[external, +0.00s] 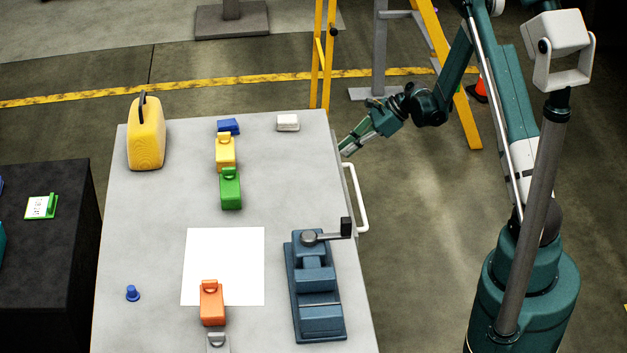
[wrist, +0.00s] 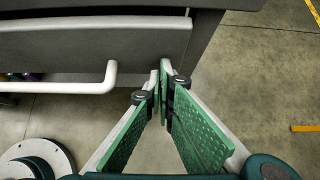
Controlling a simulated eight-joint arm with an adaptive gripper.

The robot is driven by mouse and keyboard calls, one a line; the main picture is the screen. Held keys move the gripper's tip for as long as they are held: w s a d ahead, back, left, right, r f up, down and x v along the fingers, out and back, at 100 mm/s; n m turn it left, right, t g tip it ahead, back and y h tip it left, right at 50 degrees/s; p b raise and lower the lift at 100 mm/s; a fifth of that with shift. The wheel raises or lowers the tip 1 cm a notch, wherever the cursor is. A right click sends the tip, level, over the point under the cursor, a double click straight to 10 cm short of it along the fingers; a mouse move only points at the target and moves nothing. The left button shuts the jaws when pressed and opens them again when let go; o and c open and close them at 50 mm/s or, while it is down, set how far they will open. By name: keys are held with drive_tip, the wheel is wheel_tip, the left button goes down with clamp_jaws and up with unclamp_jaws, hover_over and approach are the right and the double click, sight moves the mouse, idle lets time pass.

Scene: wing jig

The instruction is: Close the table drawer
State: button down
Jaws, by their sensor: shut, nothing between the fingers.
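The table (external: 150,220) has its drawer on the right side in the external view. The drawer's white bar handle (external: 357,200) sticks out past the table edge there. In the wrist view the grey drawer front (wrist: 90,40) fills the upper left, with the white handle (wrist: 60,87) below it. How far the drawer stands open is unclear. My gripper (external: 345,150) is beside the table's right edge, just beyond the far end of the handle. In the wrist view my gripper (wrist: 161,75) is shut and empty, its fingertips near the drawer front's right end, right of the handle.
On the table are a yellow canister (external: 146,140), several coloured blocks such as the green one (external: 231,190), a white sheet (external: 220,255) and a blue vise-like device (external: 317,290). A yellow ladder-like frame (external: 324,50) stands behind. The floor right of the handle is clear.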

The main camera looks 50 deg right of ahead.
drive_tip(key=w+a, duration=0.3)
drive_tip(key=shift+w, duration=0.1)
drive_tip(key=shift+w+a, duration=0.1)
drive_tip(key=shift+a, duration=0.1)
drive_tip(key=shift+a+r, duration=0.1)
idle(0.3)
drive_tip(key=s+d+r+p, duration=0.1)
drive_tip(key=s+d+r, duration=0.5)
drive_tip(key=s+d, duration=0.2)
drive_tip(key=shift+s+d+r, duration=0.2)
drive_tip(key=shift+d+r, duration=0.1)
drive_tip(key=shift+d, duration=0.05)
idle(0.4)
drive_tip(key=shift+r, duration=0.15)
